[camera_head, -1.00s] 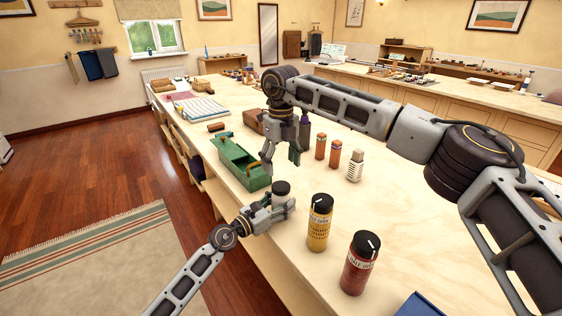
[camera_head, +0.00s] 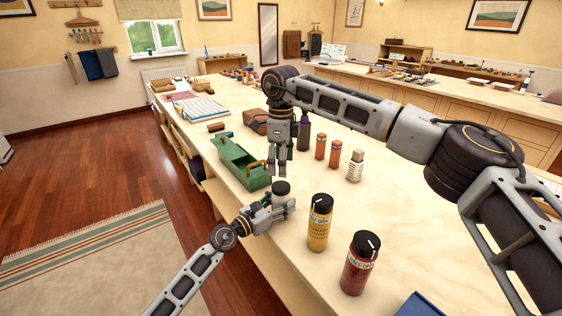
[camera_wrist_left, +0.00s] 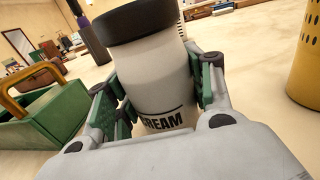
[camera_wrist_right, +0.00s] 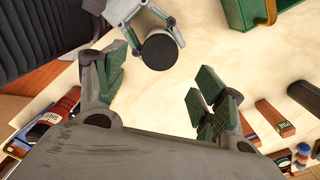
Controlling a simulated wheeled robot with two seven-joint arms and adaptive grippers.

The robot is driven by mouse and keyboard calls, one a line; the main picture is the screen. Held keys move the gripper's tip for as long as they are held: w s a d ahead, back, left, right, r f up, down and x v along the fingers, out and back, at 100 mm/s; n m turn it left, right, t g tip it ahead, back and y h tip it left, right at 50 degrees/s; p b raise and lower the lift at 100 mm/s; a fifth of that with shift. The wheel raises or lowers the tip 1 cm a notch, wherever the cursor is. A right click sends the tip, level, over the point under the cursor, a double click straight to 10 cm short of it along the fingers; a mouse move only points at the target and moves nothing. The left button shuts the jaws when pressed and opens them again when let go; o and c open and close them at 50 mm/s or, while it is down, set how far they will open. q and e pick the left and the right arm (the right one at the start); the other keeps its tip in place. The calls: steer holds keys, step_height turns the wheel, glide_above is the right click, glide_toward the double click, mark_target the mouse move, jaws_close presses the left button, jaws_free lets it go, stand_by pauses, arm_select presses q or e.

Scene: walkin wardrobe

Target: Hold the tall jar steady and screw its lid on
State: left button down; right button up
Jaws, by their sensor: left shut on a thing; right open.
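The tall jar, pale with dark "CREAM" lettering (camera_wrist_left: 158,85), stands upright on the bench in the jaws of my left gripper (camera_head: 279,204). Its dark lid (camera_head: 281,187) sits on top and also shows in the left wrist view (camera_wrist_left: 140,20); I cannot tell how tightly it is seated. My right gripper (camera_head: 281,168) is open and empty, pointing down above and behind the jar. In the right wrist view the lid (camera_wrist_right: 159,50) lies beyond the gap between the open fingers, apart from them.
A green tray with a handle (camera_head: 237,165) stands close behind the jar. A yellow jar (camera_head: 319,225) and a red jar (camera_head: 359,265) stand in front to the right. Orange bottles (camera_head: 328,149) and a white ribbed bottle (camera_head: 355,166) stand further back. The bench's middle right is clear.

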mark_target(281, 186)
steer(key=shift+n, duration=0.4)
steer(key=shift+f, duration=0.1)
steer(key=shift+f, duration=3.95)
steer(key=c, duration=1)
steer(key=o, duration=1.1)
steer(key=shift+o, duration=0.2)
steer(key=shift+r, duration=0.15)
